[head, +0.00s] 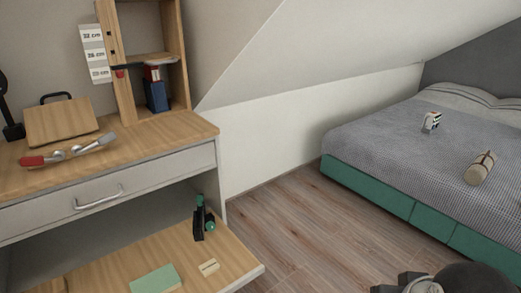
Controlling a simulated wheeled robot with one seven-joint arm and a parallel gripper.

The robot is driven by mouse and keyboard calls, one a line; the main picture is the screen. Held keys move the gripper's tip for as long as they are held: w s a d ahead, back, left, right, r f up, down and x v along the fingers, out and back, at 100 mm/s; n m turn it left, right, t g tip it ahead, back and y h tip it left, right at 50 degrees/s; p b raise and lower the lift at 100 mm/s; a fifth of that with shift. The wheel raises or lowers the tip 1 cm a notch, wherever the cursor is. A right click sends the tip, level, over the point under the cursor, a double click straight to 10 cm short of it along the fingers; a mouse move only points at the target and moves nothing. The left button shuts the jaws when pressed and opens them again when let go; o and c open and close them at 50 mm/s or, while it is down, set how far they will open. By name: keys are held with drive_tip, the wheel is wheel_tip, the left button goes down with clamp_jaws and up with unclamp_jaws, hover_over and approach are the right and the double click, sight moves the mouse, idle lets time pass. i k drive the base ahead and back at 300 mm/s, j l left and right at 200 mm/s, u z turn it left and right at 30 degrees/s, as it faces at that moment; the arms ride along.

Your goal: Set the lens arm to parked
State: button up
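I cannot make out for sure which thing is the lens arm. A small black upright device with green knobs (204,219) stands on the pulled-out lower board (105,271) of the desk. A black stand (10,112) is cut off by the left edge of the head view, on the desk top. Dark and grey parts of my own arm show at the bottom right, apart from the desk. My gripper's fingers cannot be made out there.
The desk top (170,135) holds a sloped wooden board (60,121), a red-handled tool (45,159) and the shelf unit (182,60) with books. A green block (153,279) and a pale block (209,267) lie on the lower board. Floor (295,215) is clear before the bed (395,150).

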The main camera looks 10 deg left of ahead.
sight(198, 230)
drive_tip(key=u, duration=1.25)
